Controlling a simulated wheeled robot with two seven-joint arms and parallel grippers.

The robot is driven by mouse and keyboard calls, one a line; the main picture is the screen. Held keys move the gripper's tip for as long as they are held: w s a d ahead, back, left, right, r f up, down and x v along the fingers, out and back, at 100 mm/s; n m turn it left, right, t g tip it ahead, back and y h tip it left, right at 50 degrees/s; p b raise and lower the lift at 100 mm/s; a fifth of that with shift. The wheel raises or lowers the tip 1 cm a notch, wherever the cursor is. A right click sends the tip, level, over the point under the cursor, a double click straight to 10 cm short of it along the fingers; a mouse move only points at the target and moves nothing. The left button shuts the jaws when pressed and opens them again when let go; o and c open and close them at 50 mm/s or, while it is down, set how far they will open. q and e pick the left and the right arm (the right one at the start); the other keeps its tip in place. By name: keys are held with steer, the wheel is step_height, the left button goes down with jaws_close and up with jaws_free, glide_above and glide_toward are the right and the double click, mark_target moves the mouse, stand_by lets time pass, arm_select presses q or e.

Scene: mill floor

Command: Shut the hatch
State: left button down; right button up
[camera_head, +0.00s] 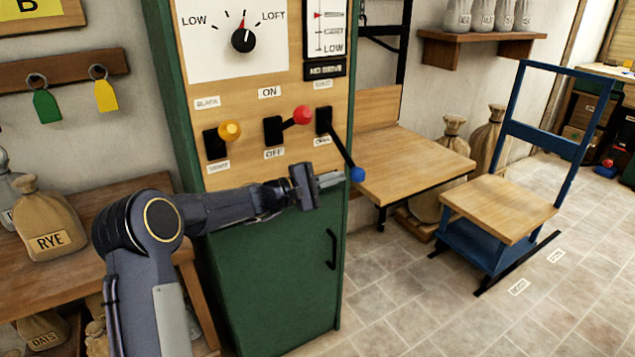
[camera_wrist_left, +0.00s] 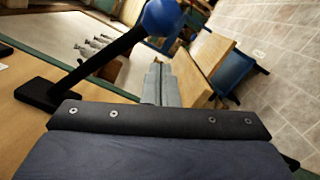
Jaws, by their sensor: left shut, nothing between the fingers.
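The control panel (camera_head: 260,95) carries a lever with a blue knob (camera_head: 357,174); its black arm (camera_head: 341,150) slopes down to the right from a black slot plate. The labels above and below it are too small to read surely. My left gripper (camera_head: 330,180) is shut and empty, just left of the blue knob; whether they touch is unclear. In the left wrist view the closed fingers (camera_wrist_left: 160,84) point away, with the blue knob (camera_wrist_left: 162,16) above them. I cannot pick out a hatch itself. My right gripper is not in view.
Beside the blue lever are a red-knobbed lever (camera_head: 302,115) and a yellow-knobbed lever (camera_head: 229,130). A dial (camera_head: 243,40) is above. A green cabinet door (camera_head: 275,275) is below. A wooden table (camera_head: 415,165) and blue trolley (camera_head: 500,210) stand right; tiled floor (camera_head: 400,310) is open in front.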

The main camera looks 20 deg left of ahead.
arm_select(q)
steer(key=shift+s+d+r, duration=0.2)
steer(key=shift+s+d, duration=0.1)
steer(key=shift+d, duration=0.15)
steer(key=shift+s+d+r, duration=0.2)
steer(key=shift+s+d, duration=0.05)
steer(key=shift+d, duration=0.15)
